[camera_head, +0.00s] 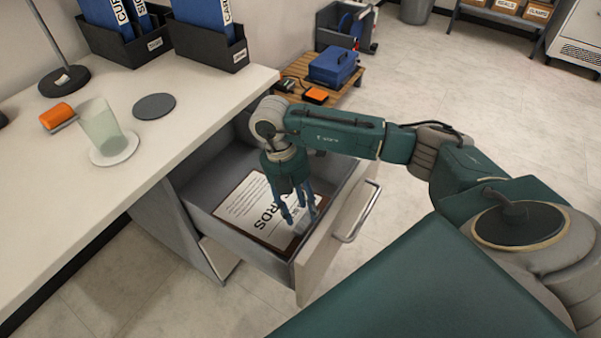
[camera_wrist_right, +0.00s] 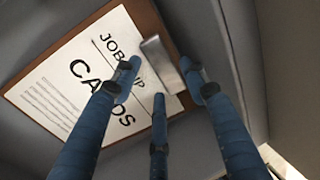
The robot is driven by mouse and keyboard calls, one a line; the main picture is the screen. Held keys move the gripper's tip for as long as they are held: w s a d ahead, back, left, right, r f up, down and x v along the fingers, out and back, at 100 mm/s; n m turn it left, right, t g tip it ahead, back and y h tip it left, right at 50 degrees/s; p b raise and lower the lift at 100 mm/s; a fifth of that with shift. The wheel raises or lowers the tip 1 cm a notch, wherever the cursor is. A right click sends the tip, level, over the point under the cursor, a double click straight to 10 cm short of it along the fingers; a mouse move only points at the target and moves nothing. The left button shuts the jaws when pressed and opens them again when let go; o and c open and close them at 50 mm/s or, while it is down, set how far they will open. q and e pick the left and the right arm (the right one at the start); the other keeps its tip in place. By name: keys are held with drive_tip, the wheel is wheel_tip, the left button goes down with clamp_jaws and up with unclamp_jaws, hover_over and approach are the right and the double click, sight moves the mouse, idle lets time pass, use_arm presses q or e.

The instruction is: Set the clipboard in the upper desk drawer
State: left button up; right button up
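The brown clipboard (camera_head: 244,206) with a white sheet lies face up, apparently flat, inside the open upper desk drawer (camera_head: 203,188). In the right wrist view the clipboard (camera_wrist_right: 60,95) shows large black lettering and a silver metal clip at one end. My right gripper (camera_head: 301,218) points down into the drawer over the clip end. Its three blue fingers (camera_wrist_right: 160,88) are spread apart around and above the clip, with nothing visibly gripped. The fingers hide part of the sheet and lettering. My left gripper is out of view.
The drawer front with its metal handle (camera_head: 357,213) stands pulled out from the white desk (camera_head: 60,215). A glass (camera_head: 100,127), a grey disc (camera_head: 154,106) and black binder holders (camera_head: 207,46) are on the desk. A wooden stand (camera_head: 344,90) with a blue box is behind the drawer.

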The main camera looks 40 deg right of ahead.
drive_tip(key=shift+r, duration=0.15)
drive_tip(key=shift+w+r, duration=0.1)
drive_tip(key=shift+r, duration=0.2)
drive_tip(key=p+v, duration=0.1)
drive_tip(key=v, duration=0.2)
drive_tip(key=shift+r, duration=0.1)
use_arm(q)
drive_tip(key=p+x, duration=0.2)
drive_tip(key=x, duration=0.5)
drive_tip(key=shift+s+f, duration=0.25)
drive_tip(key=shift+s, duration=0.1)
use_arm(e)
drive_tip(key=shift+v, duration=4.15)
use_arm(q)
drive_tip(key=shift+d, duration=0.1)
